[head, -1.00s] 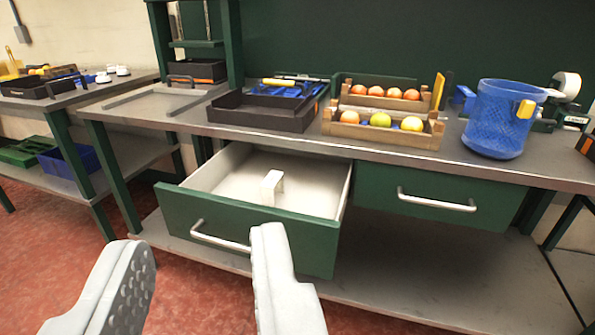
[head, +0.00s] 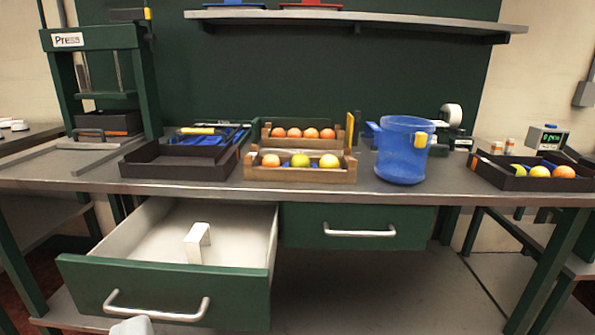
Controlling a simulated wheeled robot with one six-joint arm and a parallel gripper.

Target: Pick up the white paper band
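The white paper band (head: 197,243) stands as a small folded arch inside the open left drawer (head: 190,281). It sits a little behind the drawer's green front, near its middle, with nothing touching it but the drawer floor. My gripper (head: 132,326) shows only as one pale grey fingertip at the bottom edge, below the drawer handle. It is clearly apart from the band. The other finger is out of view, so the gap between them cannot be seen.
The metal worktop (head: 225,190) overhangs the drawer's back. On it stand a dark tray (head: 180,170), crates of fruit (head: 300,174), a blue bucket (head: 402,150) and another fruit tray (head: 530,182). The right drawer (head: 358,213) is shut. The open drawer is otherwise empty.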

